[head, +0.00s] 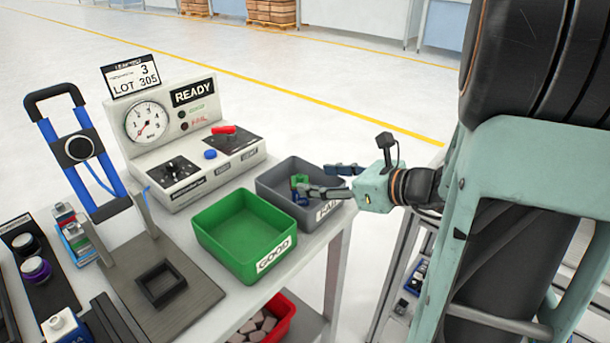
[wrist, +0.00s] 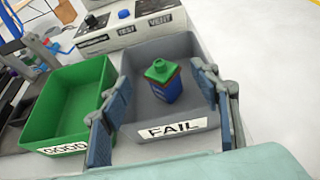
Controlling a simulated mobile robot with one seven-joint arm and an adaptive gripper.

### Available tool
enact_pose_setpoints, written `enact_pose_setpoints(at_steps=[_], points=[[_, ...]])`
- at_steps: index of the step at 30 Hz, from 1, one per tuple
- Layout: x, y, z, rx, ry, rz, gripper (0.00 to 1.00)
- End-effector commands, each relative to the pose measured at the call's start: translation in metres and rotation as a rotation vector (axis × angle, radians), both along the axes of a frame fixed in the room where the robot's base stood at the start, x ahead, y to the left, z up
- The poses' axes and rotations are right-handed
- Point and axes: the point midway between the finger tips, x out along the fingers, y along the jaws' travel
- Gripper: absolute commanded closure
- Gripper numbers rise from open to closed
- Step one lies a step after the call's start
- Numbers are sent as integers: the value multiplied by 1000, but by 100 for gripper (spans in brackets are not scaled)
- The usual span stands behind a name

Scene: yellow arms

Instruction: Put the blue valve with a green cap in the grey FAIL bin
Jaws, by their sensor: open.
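The blue valve with a green cap (wrist: 162,84) stands inside the grey FAIL bin (wrist: 179,124), about upright in the wrist view. In the head view the valve (head: 300,186) shows partly behind my gripper's finger, inside the grey bin (head: 270,196). My gripper (head: 336,181) is over the right side of the bin. In the wrist view its two fingers (wrist: 163,114) are spread wide, one on each side of the valve, with a gap to it. Nothing is between the fingertips. The valve's underside is hidden.
A green GOOD bin (head: 245,232) stands left of the grey bin. Behind them is a test console (head: 185,140) with a gauge and a READY sign. A fixture plate (head: 150,290) is at the front left.

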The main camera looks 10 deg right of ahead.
Motion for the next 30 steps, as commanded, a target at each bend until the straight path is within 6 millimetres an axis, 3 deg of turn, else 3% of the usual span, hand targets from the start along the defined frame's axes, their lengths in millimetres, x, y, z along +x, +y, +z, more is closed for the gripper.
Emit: enact_pose_setpoints(at_steps=[9, 30], points=[[-36, -27, 19, 0, -1, -2, 43], [-45, -24, 21, -44, -4, 42, 43]])
